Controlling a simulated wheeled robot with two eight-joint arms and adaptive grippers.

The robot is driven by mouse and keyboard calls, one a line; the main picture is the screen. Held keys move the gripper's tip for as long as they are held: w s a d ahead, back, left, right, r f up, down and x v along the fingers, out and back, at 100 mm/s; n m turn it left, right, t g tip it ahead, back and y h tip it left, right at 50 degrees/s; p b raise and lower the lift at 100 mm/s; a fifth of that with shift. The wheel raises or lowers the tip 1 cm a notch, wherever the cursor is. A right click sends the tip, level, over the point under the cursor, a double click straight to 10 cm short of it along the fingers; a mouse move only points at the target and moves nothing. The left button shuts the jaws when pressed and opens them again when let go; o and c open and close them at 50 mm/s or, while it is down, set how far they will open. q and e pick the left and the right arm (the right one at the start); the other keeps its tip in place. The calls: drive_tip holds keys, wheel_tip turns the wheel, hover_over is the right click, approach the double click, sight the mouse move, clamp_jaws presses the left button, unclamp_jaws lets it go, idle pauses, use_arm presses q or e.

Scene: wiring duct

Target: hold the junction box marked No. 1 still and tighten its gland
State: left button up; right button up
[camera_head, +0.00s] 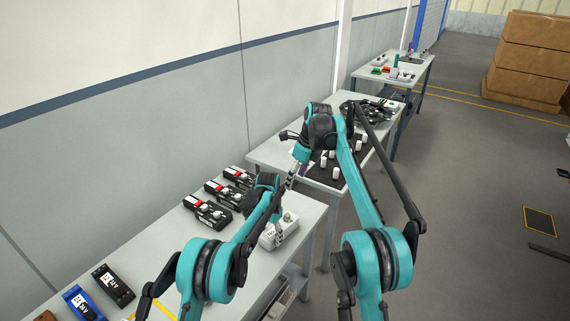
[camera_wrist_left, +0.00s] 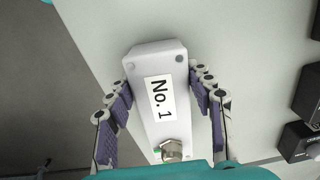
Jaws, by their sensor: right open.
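The white junction box (camera_wrist_left: 150,68) shows close up in the left wrist view, with a "No. 1" label on its top face and a metal gland (camera_wrist_left: 171,151) at its lower end. In the head view the box (camera_head: 288,221) stands near the right edge of the near table. My left gripper (camera_wrist_left: 163,78) has a finger along each long side of the box, with the tips against it, and looks shut on it. My right gripper (camera_head: 291,182) is open and hangs just above and behind the left wrist; its fingertips are small and partly hidden.
Several black devices with red and white parts (camera_head: 207,212) stand along the wall side of the near table (camera_head: 170,262). A blue and a black block lie at its lower left. A second table behind holds white cylinders on a dark mat (camera_head: 323,172). Brown boxes (camera_head: 529,60) stand far right.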

use_arm(q)
drive_tip(key=o, duration=0.4)
drive_tip(key=shift+c, duration=0.2)
drive_tip(key=shift+r, duration=0.1)
